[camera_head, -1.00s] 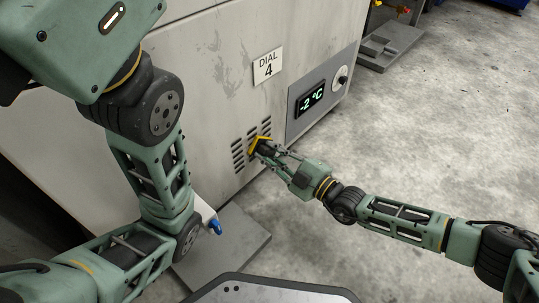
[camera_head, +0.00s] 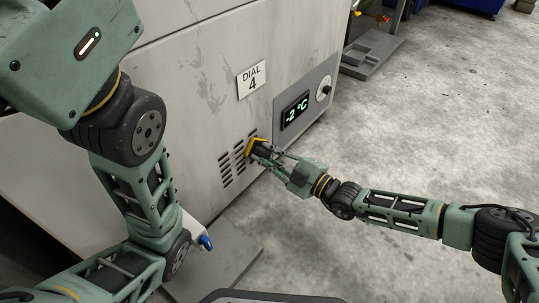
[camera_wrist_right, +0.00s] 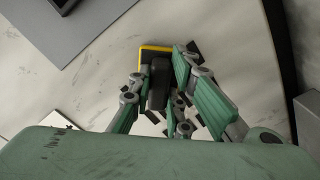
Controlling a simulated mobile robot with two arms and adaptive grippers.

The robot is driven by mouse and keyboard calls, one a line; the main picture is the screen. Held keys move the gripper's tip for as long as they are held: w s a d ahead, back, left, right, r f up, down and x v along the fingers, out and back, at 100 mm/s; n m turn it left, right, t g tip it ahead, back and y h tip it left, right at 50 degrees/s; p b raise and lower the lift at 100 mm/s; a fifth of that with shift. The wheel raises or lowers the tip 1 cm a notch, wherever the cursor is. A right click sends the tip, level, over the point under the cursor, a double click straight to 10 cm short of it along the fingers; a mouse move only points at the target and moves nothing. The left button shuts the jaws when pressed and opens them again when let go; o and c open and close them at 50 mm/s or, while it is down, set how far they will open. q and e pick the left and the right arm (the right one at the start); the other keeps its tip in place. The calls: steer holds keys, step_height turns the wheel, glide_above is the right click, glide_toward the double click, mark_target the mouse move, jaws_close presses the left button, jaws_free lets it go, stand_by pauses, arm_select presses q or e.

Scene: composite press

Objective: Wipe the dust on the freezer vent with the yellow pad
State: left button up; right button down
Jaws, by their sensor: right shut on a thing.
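The freezer vent (camera_head: 226,167) is a block of dark slots low on the freezer's front panel. The yellow pad (camera_head: 248,147) is at the upper right part of the vent, against or very close to the panel. My right gripper (camera_head: 262,150) is shut on the pad's dark handle. The pad's yellow edge also shows in the right wrist view (camera_wrist_right: 155,48), between the fingers. The pad covers some slots, and I cannot make out dust on the vent. The left arm is in the head view, but its gripper is not clearly seen.
A white sign reading DIAL 4 (camera_head: 251,80) is above the vent. A display panel (camera_head: 295,112) showing -2 °C with a knob is right of it. A grey plate (camera_head: 225,262) lies on the floor below. Open concrete floor (camera_head: 430,130) is at right.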

mark_target(250, 152)
steer(key=shift+s+a+r+p, duration=0.1)
steer(key=shift+s+a+p, duration=0.3)
steer(key=shift+s+a, duration=1)
steer(key=shift+s+a+f+p, duration=0.1)
steer(key=shift+s+a+p, duration=0.5)
steer(key=shift+s, duration=1.3)
steer(key=shift+s+a+r+p, duration=0.1)
steer(key=shift+s+a+p, duration=0.15)
steer(key=shift+s+a, duration=1.2)
steer(key=shift+d+r, duration=0.15)
steer(key=shift+r, duration=0.55)
steer(key=b, duration=0.1)
steer(key=w+d+b, duration=0.1)
steer(key=b, duration=0.1)
steer(key=shift+w+d+f, duration=0.1)
steer(key=shift+w, duration=0.2)
steer(key=shift+w+d+r, duration=0.2)
steer(key=shift+w+d, duration=0.05)
steer(key=shift+w, duration=0.15)
steer(key=shift+w+d+f, duration=0.1)
steer(key=shift+w+d, duration=0.65)
steer(key=shift+w, duration=0.3)
steer(key=shift+w+d, duration=0.75)
steer(key=shift+w, duration=0.25)
steer(key=shift+w+d, duration=0.5)
steer(key=shift+w, duration=0.35)
steer(key=shift+w+d, duration=0.5)
steer(key=shift+w, duration=0.3)
steer(key=shift+v, duration=3)
